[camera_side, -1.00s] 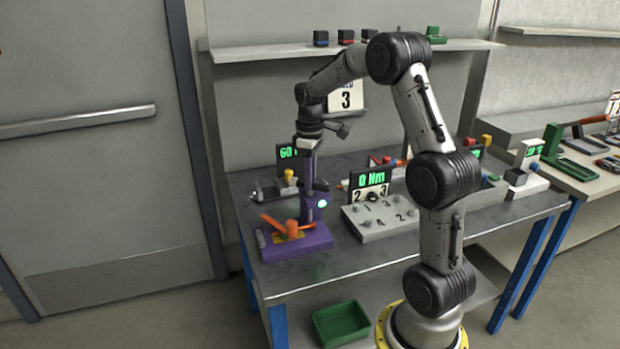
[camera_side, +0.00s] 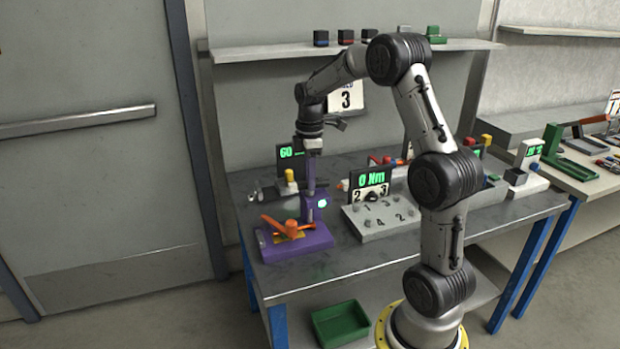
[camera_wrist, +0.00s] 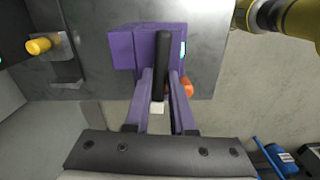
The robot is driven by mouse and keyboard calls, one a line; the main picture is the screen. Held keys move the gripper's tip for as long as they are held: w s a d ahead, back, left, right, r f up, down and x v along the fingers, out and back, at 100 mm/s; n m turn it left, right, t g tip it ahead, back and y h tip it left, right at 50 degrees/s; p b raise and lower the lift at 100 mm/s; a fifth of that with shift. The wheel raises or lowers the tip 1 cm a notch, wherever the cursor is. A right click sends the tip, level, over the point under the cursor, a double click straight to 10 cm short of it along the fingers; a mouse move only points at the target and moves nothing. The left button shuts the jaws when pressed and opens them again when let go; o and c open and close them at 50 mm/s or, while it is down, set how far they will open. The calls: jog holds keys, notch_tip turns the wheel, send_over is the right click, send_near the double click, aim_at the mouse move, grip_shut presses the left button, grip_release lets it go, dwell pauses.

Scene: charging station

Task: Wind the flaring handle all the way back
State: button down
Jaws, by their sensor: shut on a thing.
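A purple flaring tool (camera_side: 298,238) stands on the front left of the bench, with a green light on its upright block. An orange lever (camera_side: 285,227) lies across its base. My gripper (camera_side: 312,186) points straight down above the upright block. In the wrist view, the dark flaring handle (camera_wrist: 162,58) runs between my two purple-looking fingers (camera_wrist: 160,85), which are shut on it. The purple block (camera_wrist: 130,48) and a bit of orange (camera_wrist: 186,86) show beyond the fingers. The handle's far end and its join to the tool are partly hidden.
A panel with a "0 Nm" display (camera_side: 371,181) and knobs stands close to the right. A "60" display (camera_side: 290,154) and a yellow knob (camera_side: 290,175) are behind. A green bin (camera_side: 341,322) sits below the bench.

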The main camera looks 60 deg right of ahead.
jog(key=n, duration=0.6)
jog(key=shift+r+n, duration=0.1)
jog(key=shift+n, duration=0.2)
jog(key=n, duration=0.5)
jog(key=shift+n, duration=0.3)
jog(key=c, duration=0.8)
grip_release()
jog(key=shift+o, duration=0.2)
notch_tip(320, 180, up, 14)
